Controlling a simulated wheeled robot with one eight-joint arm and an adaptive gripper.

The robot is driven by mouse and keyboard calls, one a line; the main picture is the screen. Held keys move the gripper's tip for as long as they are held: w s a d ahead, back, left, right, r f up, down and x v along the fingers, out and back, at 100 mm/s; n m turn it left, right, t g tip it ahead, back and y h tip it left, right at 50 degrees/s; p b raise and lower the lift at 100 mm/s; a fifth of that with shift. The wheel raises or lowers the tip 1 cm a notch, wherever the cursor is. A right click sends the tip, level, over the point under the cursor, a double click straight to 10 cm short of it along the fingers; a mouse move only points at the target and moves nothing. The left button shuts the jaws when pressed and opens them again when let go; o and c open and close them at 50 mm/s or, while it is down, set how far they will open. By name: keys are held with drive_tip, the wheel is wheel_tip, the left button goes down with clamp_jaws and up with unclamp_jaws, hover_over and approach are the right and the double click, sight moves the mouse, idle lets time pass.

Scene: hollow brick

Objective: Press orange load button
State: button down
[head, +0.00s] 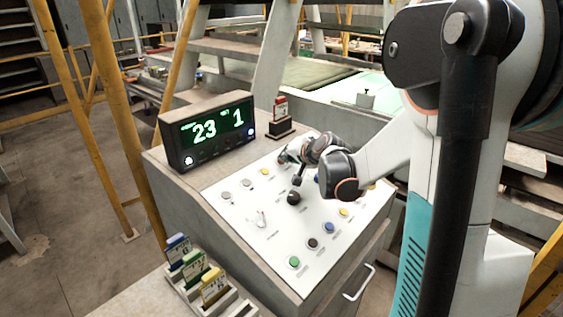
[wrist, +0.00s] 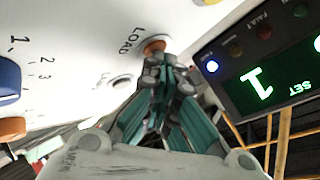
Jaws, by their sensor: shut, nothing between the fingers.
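The orange load button (wrist: 154,46) shows in the wrist view next to the printed word LOAD on the white panel. My gripper (wrist: 165,66) is shut and empty, with its fingertips right at the button and covering its lower edge. Whether they touch or press it I cannot tell. In the head view my gripper (head: 284,158) is at the far edge of the sloped white panel (head: 245,210), and the orange button is hidden there by the gripper.
A digital display (head: 207,130) showing 23 and 1 stands left of my gripper. A black knob (head: 293,198), a green button (head: 294,262) and several other buttons are on the panel. Card slots (head: 214,285) are at the front left.

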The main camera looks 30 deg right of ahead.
drive_tip(key=shift+s+r+p, duration=0.2)
drive_tip(key=shift+r+p, duration=0.25)
drive_tip(key=shift+r, duration=0.25)
drive_tip(key=r+p, duration=0.1)
drive_tip(key=s+r+p, duration=0.1)
drive_tip(key=r, duration=0.1)
drive_tip(key=r+p, duration=0.1)
drive_tip(key=shift+s+d+r, duration=0.15)
drive_tip(key=shift+d+r, duration=0.15)
drive_tip(key=shift+r, duration=0.1)
drive_tip(key=shift+a, duration=0.15)
idle(0.5)
